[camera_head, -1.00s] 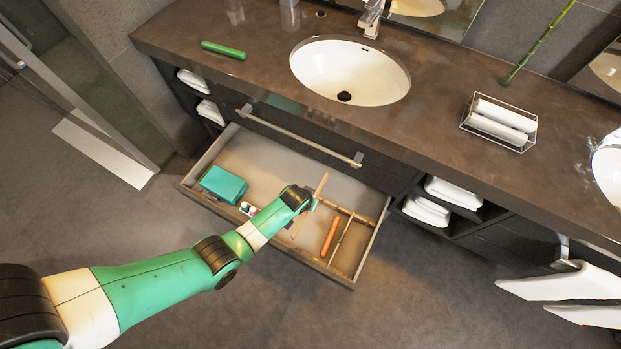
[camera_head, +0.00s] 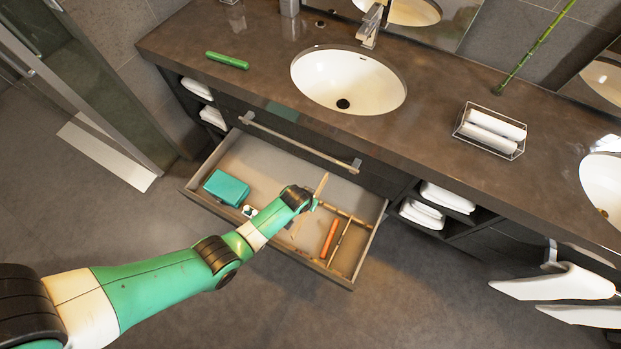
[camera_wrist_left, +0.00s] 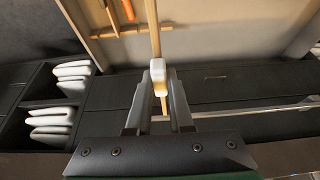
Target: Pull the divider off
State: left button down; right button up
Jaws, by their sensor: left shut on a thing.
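The divider (camera_head: 322,183) is a thin pale wooden strip over the open drawer (camera_head: 280,163). My left gripper (camera_head: 315,203) reaches in from the left over the drawer. In the left wrist view the divider (camera_wrist_left: 154,35) runs from the top edge down between the fingers, and my left gripper (camera_wrist_left: 158,90) is shut on it near one end, which pokes out just past the fingers. I cannot tell whether the strip still touches the drawer floor or walls. My right gripper is out of view.
A teal box (camera_head: 226,187) and small white items (camera_head: 249,211) lie in the drawer's left part. An orange stick (camera_head: 329,239) lies beside other wooden dividers (camera_head: 341,243) at the right.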

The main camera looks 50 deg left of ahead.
pick_arm(q)
jog(key=shift+r+p, duration=3.45)
jog(key=shift+r, duration=0.4)
jog(key=shift+f, duration=0.15)
